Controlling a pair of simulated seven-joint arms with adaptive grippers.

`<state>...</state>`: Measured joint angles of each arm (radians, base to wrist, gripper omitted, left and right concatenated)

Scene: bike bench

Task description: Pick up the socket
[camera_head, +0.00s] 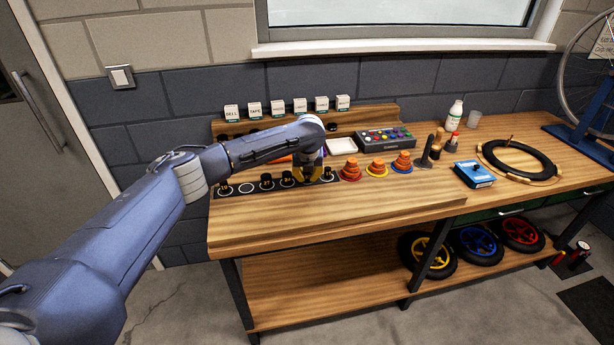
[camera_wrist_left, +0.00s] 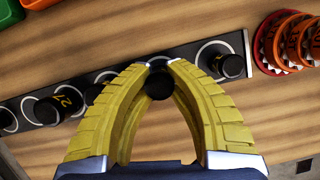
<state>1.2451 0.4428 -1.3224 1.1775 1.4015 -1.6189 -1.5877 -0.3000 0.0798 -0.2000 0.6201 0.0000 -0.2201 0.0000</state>
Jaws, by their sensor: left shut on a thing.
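My left gripper (camera_head: 309,178) is over the right half of a black socket strip (camera_head: 246,188) on the bench. In the left wrist view its yellow fingers (camera_wrist_left: 160,68) are shut on a small black socket (camera_wrist_left: 159,84), which sits between the tips. Part of a white ring shows behind the tips, and I cannot tell whether the socket is clear of the strip. Another black socket (camera_wrist_left: 228,65) stands to the right of the fingers. A socket marked 27 (camera_wrist_left: 58,107) is to the left. One ring near the strip's left end is empty. My right gripper is not in view.
Behind are a white tray (camera_head: 341,146), a grey box with coloured buttons (camera_head: 385,138) and a shelf of labelled boxes. A black tyre (camera_head: 518,158) lies farther right. The bench's front strip is clear.

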